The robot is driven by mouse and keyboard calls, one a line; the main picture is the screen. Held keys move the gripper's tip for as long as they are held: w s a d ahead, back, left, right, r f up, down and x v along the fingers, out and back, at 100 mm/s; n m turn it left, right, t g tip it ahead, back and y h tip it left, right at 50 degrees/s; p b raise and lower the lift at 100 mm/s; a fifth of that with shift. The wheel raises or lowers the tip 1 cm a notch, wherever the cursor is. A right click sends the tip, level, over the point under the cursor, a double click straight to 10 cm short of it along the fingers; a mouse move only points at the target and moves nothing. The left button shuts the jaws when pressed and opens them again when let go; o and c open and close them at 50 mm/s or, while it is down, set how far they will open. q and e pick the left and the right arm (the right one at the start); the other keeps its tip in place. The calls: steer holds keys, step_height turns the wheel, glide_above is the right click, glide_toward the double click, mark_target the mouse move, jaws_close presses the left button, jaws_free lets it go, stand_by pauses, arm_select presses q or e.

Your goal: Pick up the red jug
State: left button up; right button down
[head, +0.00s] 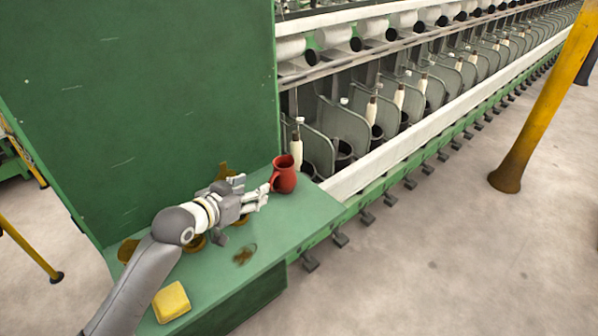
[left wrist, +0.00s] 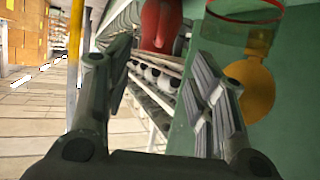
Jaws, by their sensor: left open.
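The red jug (head: 284,175) stands upright near the far right end of the green ledge (head: 312,212), its handle towards the left. My left gripper (head: 253,193) is low over the ledge, just left of the jug, with its fingers pointing at it. In the left wrist view the jug (left wrist: 160,25) shows at the top, beyond and between the spread fingertips (left wrist: 162,60), partly cut off by the frame. The gripper is open and empty. I cannot tell whether a finger touches the jug. My right gripper is not in view.
A tall green panel (head: 145,100) rises behind the ledge. A yellow block (head: 171,302) lies at its near end. A clear red-rimmed vessel (left wrist: 243,22) is beside the jug in the left wrist view. Spinning bobbins (head: 296,150) stand behind the jug; a yellow post (head: 545,95) is right.

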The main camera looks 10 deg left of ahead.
mark_target(270, 180)
arm_select(q)
steer(key=p+x, duration=0.1)
steer(key=x, duration=0.3)
steer(key=shift+w, duration=0.15)
steer(key=shift+w+d+f, duration=0.1)
steer(key=shift+w+f, duration=0.05)
steer(key=shift+w, duration=0.1)
steer(key=shift+w+d, duration=0.1)
steer(key=shift+w, duration=0.2)
steer(key=shift+w+d+f+p, duration=0.1)
steer(key=shift+w+f+p, duration=0.1)
steer(key=shift+w+p, duration=0.15)
steer(key=shift+p+x, duration=0.5)
steer(key=shift+x, duration=1.6)
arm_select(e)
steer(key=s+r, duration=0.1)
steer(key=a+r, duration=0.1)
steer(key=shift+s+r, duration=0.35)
arm_select(q)
steer(key=shift+s, duration=0.1)
steer(key=shift+c, duration=0.4)
